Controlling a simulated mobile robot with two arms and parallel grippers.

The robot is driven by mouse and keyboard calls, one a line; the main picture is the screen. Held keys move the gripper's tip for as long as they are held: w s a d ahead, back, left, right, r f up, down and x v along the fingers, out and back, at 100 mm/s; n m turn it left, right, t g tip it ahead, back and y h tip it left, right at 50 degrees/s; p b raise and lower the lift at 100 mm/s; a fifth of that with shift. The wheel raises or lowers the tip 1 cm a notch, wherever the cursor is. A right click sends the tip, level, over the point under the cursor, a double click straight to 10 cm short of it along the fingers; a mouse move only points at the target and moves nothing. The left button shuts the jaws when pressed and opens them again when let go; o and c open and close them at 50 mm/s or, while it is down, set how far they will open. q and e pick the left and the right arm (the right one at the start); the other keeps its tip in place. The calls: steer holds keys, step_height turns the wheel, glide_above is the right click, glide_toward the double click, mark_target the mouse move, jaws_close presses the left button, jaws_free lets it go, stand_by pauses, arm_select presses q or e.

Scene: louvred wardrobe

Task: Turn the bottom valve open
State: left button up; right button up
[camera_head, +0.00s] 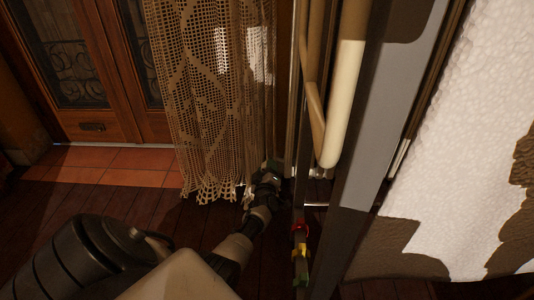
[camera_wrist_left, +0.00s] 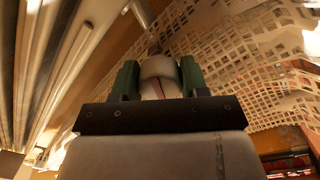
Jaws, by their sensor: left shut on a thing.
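My left gripper (camera_head: 272,172) reaches low down, beside the hem of the lace curtain and the thin upright pipes. In the left wrist view its two green fingers (camera_wrist_left: 158,80) are shut on a rounded grey knob, the bottom valve (camera_wrist_left: 158,70), which sits between them. The valve's lower part is hidden by the gripper. In the head view the valve is too dark and small to make out. My right gripper is not in view.
The lace curtain (camera_head: 210,90) hangs close to the left of my gripper. Upright pipes (camera_wrist_left: 40,70) stand on its other side. Small red and yellow parts (camera_head: 300,231) are near the dark post (camera_head: 372,130). The wooden floor (camera_head: 110,200) is open at left, before the glazed door (camera_head: 85,60).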

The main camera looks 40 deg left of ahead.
arm_select(q)
steer(key=n+b, duration=0.1)
steer(key=n, duration=0.5)
stand_by(0.7)
steer(key=o, duration=0.9)
